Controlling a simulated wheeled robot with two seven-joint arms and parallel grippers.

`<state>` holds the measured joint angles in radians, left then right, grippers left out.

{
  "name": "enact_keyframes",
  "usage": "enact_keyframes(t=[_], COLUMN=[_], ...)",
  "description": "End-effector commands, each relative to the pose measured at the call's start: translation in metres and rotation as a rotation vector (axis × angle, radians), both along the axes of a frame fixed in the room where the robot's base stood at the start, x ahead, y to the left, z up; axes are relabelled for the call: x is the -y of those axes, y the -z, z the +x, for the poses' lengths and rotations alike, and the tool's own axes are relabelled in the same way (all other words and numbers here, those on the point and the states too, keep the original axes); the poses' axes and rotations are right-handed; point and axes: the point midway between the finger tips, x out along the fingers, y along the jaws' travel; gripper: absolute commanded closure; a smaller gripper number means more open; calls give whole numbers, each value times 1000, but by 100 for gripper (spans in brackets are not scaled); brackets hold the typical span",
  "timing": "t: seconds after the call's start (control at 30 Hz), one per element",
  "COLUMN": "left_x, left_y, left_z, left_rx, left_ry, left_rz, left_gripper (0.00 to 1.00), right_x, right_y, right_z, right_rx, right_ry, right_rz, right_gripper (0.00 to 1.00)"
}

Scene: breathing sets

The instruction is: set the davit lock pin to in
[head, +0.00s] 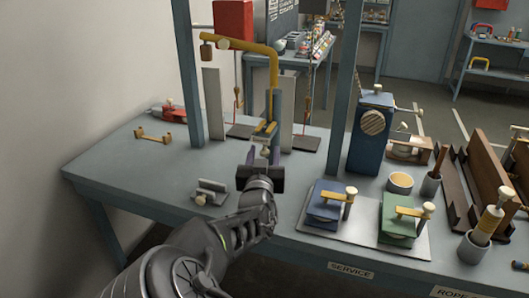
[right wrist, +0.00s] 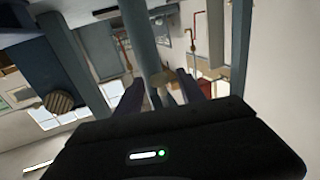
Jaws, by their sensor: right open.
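The davit is a yellow bent arm (head: 272,62) on a blue-grey post (head: 274,105) near the back of the bench. My left gripper is not in view.
Grey upright plates (head: 213,104) stand by the davit. A blue block with a round face (head: 372,140) stands to the right. Blue (head: 325,204) and green (head: 402,218) clamp units are at the front. A grey bracket (head: 210,192) lies left of my arm. Two blue frame posts rise from the bench.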

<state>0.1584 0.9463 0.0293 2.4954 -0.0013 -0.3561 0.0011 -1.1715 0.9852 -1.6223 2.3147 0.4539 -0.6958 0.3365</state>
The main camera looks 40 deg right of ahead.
Motion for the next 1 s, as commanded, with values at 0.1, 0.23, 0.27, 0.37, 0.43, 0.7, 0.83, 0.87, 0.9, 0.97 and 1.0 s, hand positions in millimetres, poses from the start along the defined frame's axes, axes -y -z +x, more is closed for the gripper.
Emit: enact_keyframes(t=[0.1, 0.23, 0.27, 0.37, 0.43, 0.7, 0.83, 0.87, 0.9, 0.97, 1.0], left_x=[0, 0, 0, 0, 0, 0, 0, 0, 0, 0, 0], left_y=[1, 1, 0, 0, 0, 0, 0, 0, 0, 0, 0], left_z=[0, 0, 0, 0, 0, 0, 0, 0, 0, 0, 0], left_rx=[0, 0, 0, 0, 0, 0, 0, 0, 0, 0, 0], left_ry=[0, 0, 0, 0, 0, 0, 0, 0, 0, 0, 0], left_rz=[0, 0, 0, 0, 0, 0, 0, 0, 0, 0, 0], left_gripper=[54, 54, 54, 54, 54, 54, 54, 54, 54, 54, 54], right_x=[-13, -28, -31, -38, -41, -42, -42, -42, -42, -42, -42], right_y=[0, 0, 0, 0, 0, 0, 0, 0, 0, 0, 0], right_z=[-13, -30, -34, -44, -48, -50, -50, -50, -50, -50, -50], right_rx=[0, 0, -1, -1, -1, 0, 0, 0, 0, 0, 0], right_ry=[-4, -5, -5, -3, -2, 0, 0, 0, 0, 0, 0], right_rz=[0, -1, -1, -2, -2, 0, 0, 0, 0, 0, 0], right_gripper=[54, 54, 54, 54, 54, 54, 54, 54, 54, 54, 54])
